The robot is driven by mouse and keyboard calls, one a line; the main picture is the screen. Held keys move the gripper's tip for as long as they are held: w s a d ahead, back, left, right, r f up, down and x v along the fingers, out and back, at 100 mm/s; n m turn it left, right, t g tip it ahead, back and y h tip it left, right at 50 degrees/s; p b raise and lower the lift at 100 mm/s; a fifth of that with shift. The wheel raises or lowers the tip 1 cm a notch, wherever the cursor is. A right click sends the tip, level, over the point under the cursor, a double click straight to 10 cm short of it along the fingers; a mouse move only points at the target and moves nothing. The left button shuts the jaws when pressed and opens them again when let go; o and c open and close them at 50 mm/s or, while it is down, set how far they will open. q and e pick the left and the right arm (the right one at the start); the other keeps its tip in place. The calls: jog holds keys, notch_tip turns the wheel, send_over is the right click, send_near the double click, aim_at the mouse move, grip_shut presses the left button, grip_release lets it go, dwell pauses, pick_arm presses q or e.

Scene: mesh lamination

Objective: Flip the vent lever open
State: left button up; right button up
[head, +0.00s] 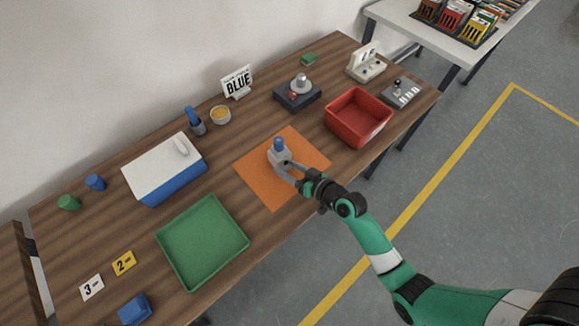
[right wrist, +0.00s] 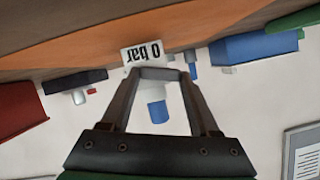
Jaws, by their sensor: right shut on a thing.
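A small grey device with a blue top (head: 279,153) stands on the orange mat (head: 262,195) in the head view. My right gripper (head: 287,170) is at its near side with its fingers shut on it. In the right wrist view the picture is upside down. The blue top (right wrist: 157,112) shows between the fingers. I cannot make out the vent lever apart from the device. My left gripper is not in view.
A red bin (head: 356,128) stands right of the mat. A green tray (head: 203,278) and a blue box with a white lid (head: 160,165) are to its left. A dark block with a silver knob (head: 297,98) stands behind. The mat around the device is otherwise clear.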

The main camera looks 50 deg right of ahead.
jog(key=shift+a+r+n+h+p, duration=0.1)
jog(key=shift+a+n+h+p, duration=0.05)
jog(key=shift+n+h+p, duration=0.15)
jog(key=shift+f+n, duration=0.2)
jog(key=shift+n, duration=0.1)
jog(key=o, duration=1.4)
jog(key=p+v, duration=0.2)
jog(key=v, duration=0.9)
jog(key=shift+s+a+r, duration=0.15)
jog(key=shift+s+r, duration=0.05)
jog(key=shift+s, duration=0.05)
